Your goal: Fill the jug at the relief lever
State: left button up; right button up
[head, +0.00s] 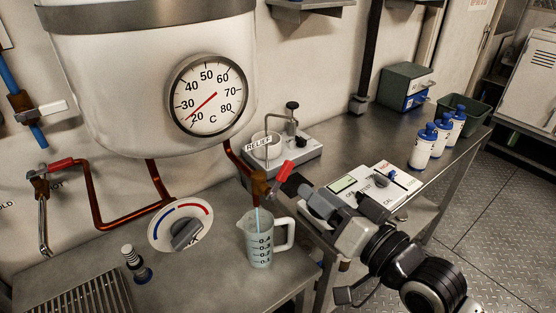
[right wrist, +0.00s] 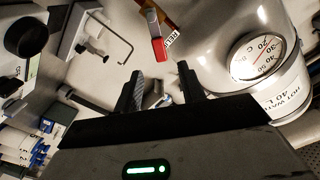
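The clear jug (head: 259,249) stands upright on the steel bench under the brass relief valve (head: 259,186). A thin pale-blue stream runs from the valve's outlet into the jug; the liquid level is hard to read. The red relief lever (head: 285,171) angles up and to the right from the valve, beside the RELIEF tag. My right gripper (head: 290,187) is close to the lever, just right of it. In the right wrist view the fingers are apart with a gap between them, and the red lever (right wrist: 157,48) lies beyond their tips. My left gripper is out of view.
A white tank with a dial gauge (head: 208,95) hangs above the jug, its needle near 20. A mixer dial (head: 181,227) is left of the jug. A control panel (head: 372,190) and several blue-capped bottles (head: 424,146) are to the right.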

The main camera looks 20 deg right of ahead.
aim_at(284, 167)
jog(key=p+x, duration=0.1)
jog(key=x, duration=1)
jog(key=shift+w+p, duration=0.35)
jog(key=shift+p, duration=0.05)
grip_shut()
